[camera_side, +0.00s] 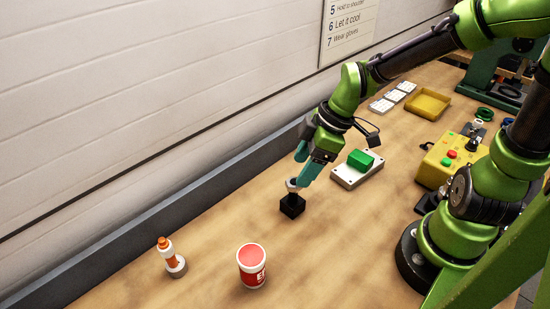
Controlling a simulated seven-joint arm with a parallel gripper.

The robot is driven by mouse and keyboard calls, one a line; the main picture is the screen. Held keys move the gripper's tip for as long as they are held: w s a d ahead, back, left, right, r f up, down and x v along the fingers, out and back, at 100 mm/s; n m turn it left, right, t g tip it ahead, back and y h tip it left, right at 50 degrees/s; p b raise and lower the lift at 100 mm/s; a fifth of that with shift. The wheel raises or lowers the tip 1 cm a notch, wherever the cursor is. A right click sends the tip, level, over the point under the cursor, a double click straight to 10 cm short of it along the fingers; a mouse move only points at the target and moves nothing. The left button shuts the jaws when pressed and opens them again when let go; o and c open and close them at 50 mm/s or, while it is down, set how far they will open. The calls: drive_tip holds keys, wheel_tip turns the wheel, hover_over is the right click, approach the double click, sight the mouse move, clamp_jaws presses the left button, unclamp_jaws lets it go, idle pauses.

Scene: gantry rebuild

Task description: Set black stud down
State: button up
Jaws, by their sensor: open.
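The black stud (292,205) is a small dark block with a pale rounded top, upright on the wooden bench near the middle of the side view. My gripper (299,177), with teal fingers, comes down from above and to the right, its tips close to the stud's pale top. The gripper is open. Whether the fingertips touch the stud is too small to tell.
A green block (361,160) sits on a white plate (346,177) right of my gripper. A red-and-white cup (252,268) and an orange-and-white bottle (168,255) stand in front. A yellow control box (437,160) and yellow tray (428,104) are to the right. A grey ledge (140,240) runs along the wall.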

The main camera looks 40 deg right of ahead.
drive_tip(key=s+d+r+m+t, duration=0.2)
drive_tip(key=s+r+m, duration=0.1)
drive_tip(key=r+m, duration=0.3)
drive_tip(key=s+d+r+m+t+h, duration=0.1)
drive_tip(key=s+d+r+m+t, duration=0.1)
drive_tip(key=r+m, duration=0.4)
drive_tip(key=shift+s+d+r+m, duration=0.3)
drive_tip(key=shift+s+d+m, duration=0.2)
drive_tip(key=shift+s+d, duration=0.25)
drive_tip(key=shift+a, duration=0.15)
idle(0.6)
